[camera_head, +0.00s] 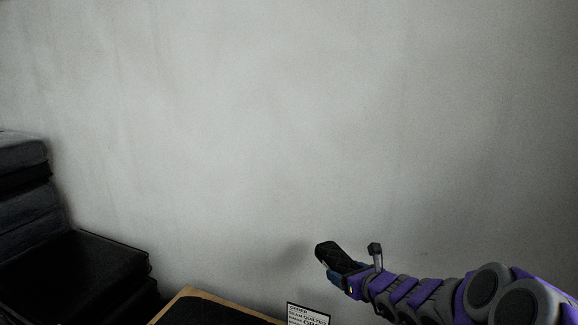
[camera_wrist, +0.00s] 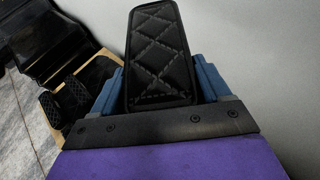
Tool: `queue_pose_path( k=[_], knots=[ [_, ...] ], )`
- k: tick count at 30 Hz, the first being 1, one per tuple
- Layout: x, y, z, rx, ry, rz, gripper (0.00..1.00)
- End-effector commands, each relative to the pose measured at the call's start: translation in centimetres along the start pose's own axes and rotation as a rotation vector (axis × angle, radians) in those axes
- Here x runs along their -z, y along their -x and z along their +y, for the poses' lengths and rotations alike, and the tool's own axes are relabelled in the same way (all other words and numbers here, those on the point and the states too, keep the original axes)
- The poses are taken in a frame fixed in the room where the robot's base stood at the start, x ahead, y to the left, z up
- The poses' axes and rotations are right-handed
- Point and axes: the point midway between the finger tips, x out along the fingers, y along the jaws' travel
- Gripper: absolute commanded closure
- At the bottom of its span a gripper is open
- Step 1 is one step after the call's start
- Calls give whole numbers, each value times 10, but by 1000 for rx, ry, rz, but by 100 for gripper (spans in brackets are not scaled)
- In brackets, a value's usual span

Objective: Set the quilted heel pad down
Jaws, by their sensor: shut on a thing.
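The quilted heel pad (camera_wrist: 155,55) is black with pale diamond stitching. It stands up between the blue fingers of my gripper (camera_head: 345,274), which is shut on it. In the head view the pad (camera_head: 328,252) is a dark shape at the gripper's tip, in front of the grey wall. My gripper holds it in the air, to the right of and above a wooden-edged surface with a black top (camera_head: 188,293). The pad's lower end is hidden by the gripper in the wrist view.
Several dark quilted pieces, one of them here (camera_wrist: 73,97), rest on the wood-edged surface in the wrist view. A printed card (camera_head: 307,314) stands at its right side. Black cushioned furniture (camera_head: 70,265) fills the lower left. The plain wall (camera_head: 280,120) rises behind.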

Motion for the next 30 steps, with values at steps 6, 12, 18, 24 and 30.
queue_pose_path(
  k=[6, 12, 18, 24, 30],
  knots=[
    [-25, 21, 15, 67, -24, 1, 61],
    [-35, 33, 22, 103, -41, 1, 61],
    [-38, 36, 24, 112, -47, 0, 61],
    [-38, 36, 24, 112, -47, 1, 61],
    [-39, 35, 26, 112, -45, 2, 61]
  ],
)
